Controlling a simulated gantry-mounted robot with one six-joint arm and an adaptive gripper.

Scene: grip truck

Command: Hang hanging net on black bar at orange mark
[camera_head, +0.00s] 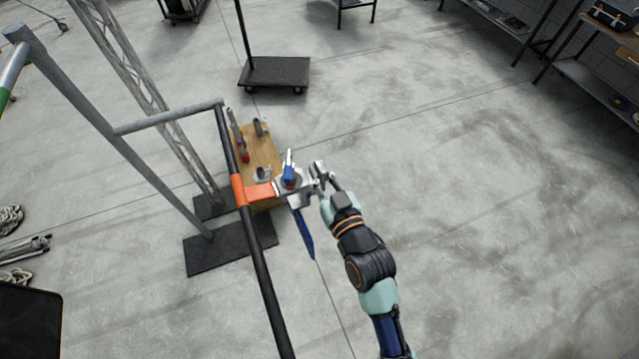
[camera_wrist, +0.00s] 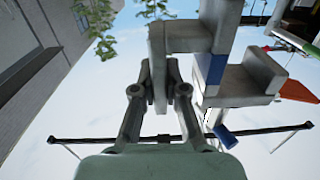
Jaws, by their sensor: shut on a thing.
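The black bar (camera_head: 262,262) runs down the left of the head view with an orange mark (camera_head: 239,190) around it. An orange piece (camera_head: 258,192) sticks out sideways from that mark. My gripper (camera_head: 321,178) is shut on a grey-and-blue fixture (camera_head: 290,180), right of the mark. A blue strip (camera_head: 305,232) hangs below the fixture. In the wrist view, my gripper (camera_wrist: 158,95) is closed on the fixture's grey arm (camera_wrist: 185,38); its blue part (camera_wrist: 210,68) shows beside it. No netting can be made out. I cannot tell whether the fixture touches the bar or the orange piece.
A grey rail frame (camera_head: 108,125) and truss (camera_head: 135,90) stand left, with a black base plate (camera_head: 228,247). A dark cart (camera_head: 275,72) stands behind.

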